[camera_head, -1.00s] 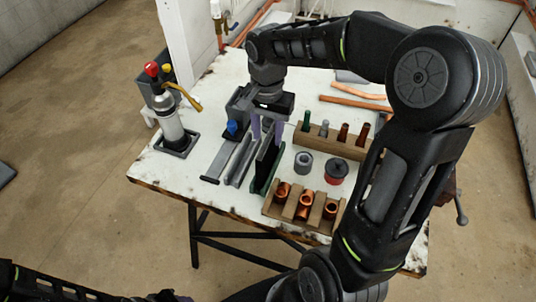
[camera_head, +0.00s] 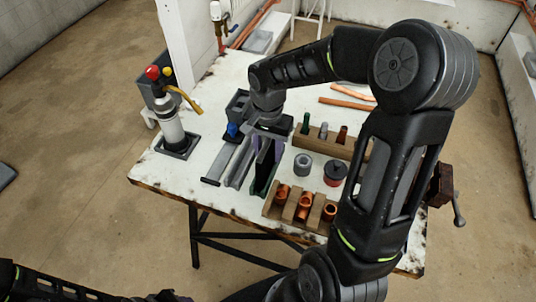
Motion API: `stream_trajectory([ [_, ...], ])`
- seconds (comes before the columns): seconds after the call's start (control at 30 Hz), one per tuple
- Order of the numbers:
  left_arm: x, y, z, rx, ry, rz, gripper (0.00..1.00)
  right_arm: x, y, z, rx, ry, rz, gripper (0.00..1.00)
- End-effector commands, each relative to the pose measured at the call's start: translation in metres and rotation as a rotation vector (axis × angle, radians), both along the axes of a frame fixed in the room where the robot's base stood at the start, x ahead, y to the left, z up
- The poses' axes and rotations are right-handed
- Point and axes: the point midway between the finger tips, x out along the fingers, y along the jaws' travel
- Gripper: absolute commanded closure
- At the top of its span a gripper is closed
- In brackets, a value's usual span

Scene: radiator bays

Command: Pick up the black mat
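The black mat (camera_head: 265,172) appears as a dark upright sheet in a narrow holder with a green edge, at the middle of the white workbench. My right gripper (camera_head: 266,148) points down over it, with its fingers at the sheet's upper part. The gripper body and fingers hide the top of the mat. I cannot tell whether the fingers touch or grip it. My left gripper (camera_head: 166,297) only just shows at the bottom edge; its fingers are not clear.
Grey channels (camera_head: 232,162) stand just left of the mat. A torch cylinder (camera_head: 170,128) is on the bench's left. A wooden block with copper fittings (camera_head: 304,206), a grey ring (camera_head: 303,164), a red-black tin (camera_head: 335,172) and a bottle rack (camera_head: 325,145) stand to the right.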

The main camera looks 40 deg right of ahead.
Motion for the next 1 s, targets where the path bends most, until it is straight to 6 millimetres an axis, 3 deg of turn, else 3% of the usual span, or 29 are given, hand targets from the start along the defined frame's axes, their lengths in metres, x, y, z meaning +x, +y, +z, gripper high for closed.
stream_trajectory([
  [0.2, 0.000, 0.000, 0.003, 0.001, 0.001, 0.001, 0.64, 0.000, 0.000, -0.020, -0.001, 0.001, -0.001, 0.60],
  [0.77, -0.001, 0.000, 0.002, 0.001, 0.001, 0.001, 0.64, 0.000, 0.000, -0.020, -0.001, -0.001, 0.000, 0.60],
  [1.0, 0.000, 0.000, 0.003, 0.001, 0.001, 0.001, 0.64, 0.000, 0.000, -0.020, -0.001, -0.001, 0.000, 0.79],
])
